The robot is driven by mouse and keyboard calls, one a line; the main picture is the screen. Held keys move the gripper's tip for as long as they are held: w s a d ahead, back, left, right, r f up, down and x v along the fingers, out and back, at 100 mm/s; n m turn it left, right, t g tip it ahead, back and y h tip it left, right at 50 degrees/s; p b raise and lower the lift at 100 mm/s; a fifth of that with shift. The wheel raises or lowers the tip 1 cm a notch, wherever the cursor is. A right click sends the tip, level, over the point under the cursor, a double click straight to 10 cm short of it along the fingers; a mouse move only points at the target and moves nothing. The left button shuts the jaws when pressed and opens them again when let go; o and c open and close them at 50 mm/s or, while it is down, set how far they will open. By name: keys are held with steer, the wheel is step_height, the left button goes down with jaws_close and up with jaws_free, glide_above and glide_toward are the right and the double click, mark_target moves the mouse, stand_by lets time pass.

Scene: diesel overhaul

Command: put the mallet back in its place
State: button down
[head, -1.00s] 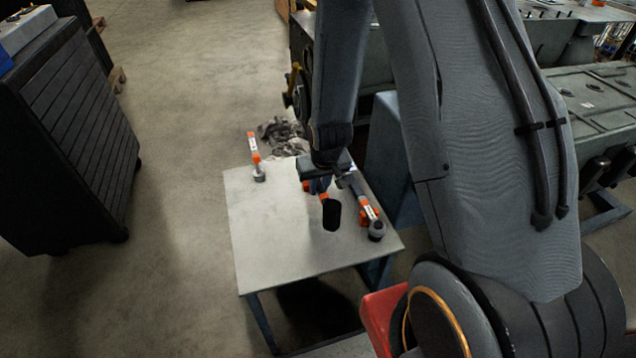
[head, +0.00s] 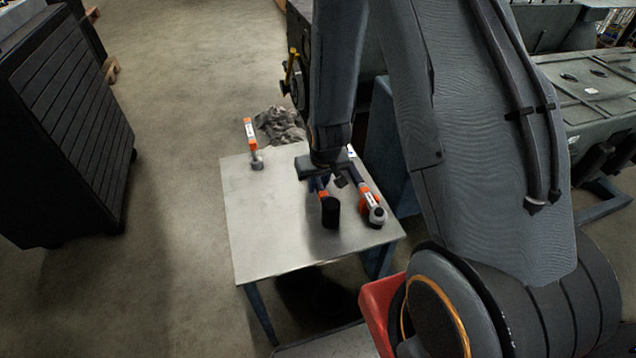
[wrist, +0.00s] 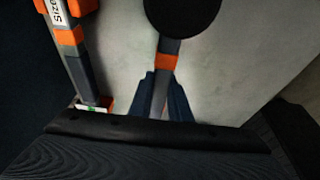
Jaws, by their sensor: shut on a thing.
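The mallet has a black head (head: 330,213) and a grey handle with an orange band. My gripper (head: 318,187) is shut on its handle, above the metal table (head: 262,220). In the wrist view the mallet's black head (wrist: 183,14) is at the top, and its handle runs down between the fingers of my gripper (wrist: 165,98). The gap between the mallet and the tabletop is hard to judge. The mallet's place cannot be picked out for certain.
An orange, grey and white tool (head: 370,205) is just right of the mallet. A crumpled grey cloth (head: 280,126) is behind the table. The table's left and front are clear. A dark cabinet (head: 75,125) stands left.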

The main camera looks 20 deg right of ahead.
steer(key=shift+f, duration=0.1)
stand_by(0.3)
steer(key=shift+f+b, duration=0.65)
steer(key=shift+f, duration=0.4)
steer(key=c, duration=1.6)
jaws_free()
steer(key=shift+o, duration=0.2)
steer(key=shift+b+v, duration=0.3)
steer(key=shift+v, duration=3.75)
steer(key=s+r+g, duration=0.3)
steer(key=s+r, duration=1)
steer(key=shift+s, duration=0.4)
